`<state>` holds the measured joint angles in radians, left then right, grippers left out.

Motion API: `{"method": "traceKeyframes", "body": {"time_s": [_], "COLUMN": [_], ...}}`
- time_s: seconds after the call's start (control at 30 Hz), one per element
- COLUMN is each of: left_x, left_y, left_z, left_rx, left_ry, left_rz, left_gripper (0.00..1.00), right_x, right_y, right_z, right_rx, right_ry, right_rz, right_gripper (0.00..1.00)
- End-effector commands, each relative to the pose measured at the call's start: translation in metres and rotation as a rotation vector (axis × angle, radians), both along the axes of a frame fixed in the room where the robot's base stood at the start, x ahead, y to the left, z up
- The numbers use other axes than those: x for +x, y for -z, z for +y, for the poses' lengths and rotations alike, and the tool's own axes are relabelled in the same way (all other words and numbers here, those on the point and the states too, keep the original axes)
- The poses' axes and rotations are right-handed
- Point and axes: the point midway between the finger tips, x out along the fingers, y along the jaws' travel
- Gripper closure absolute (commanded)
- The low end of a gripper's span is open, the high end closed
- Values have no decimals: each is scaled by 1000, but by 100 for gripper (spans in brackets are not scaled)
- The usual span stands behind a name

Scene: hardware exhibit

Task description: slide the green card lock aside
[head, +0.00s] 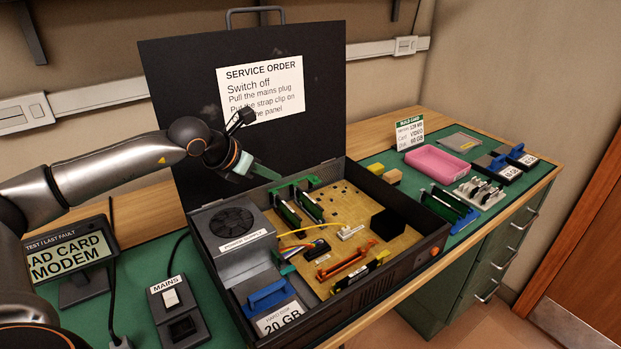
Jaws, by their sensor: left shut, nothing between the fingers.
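The open computer case (405,270) stands on the green mat, its black lid raised behind it. A green bar (295,183), apparently the green card lock, lies at the back of the case above two upright green cards (312,208). My left gripper (263,172) reaches in from the left, just above the back wall of the case. It is shut and empty, its fingertips a little left of the green bar and seemingly apart from it. My right gripper is not in view.
The power supply (232,222) fills the case's back left, with a blue-handled hard disk (268,297) in front. The raised lid (190,110) stands close behind my gripper. A mains switch (172,297) and a display (75,255) stand left; a pink tray (440,163) lies right.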

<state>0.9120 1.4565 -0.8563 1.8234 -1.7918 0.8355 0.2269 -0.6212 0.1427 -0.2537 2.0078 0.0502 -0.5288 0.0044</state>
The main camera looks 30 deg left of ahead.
Motion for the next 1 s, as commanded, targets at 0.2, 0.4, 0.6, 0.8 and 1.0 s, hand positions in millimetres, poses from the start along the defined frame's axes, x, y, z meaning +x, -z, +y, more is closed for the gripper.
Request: {"method": "traceKeyframes", "body": {"time_s": [0.2,0.4,0.6,0.8,1.0], "left_x": [1,15,44,74,99], "left_y": [1,13,41,69,67], "left_z": [0,-4,-9,-14,-18], "left_rx": [-2,-4,-5,-4,-3], "left_ry": [-1,0,-1,-1,-3], "left_rz": [1,1,2,1,0], "left_gripper": [100,100,100,100,100], "right_x": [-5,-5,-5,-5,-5], "right_y": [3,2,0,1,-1], "right_z": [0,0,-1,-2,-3], "right_rx": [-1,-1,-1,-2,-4], "right_ry": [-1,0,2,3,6], "right_rz": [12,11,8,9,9], "right_gripper": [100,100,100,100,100]}}
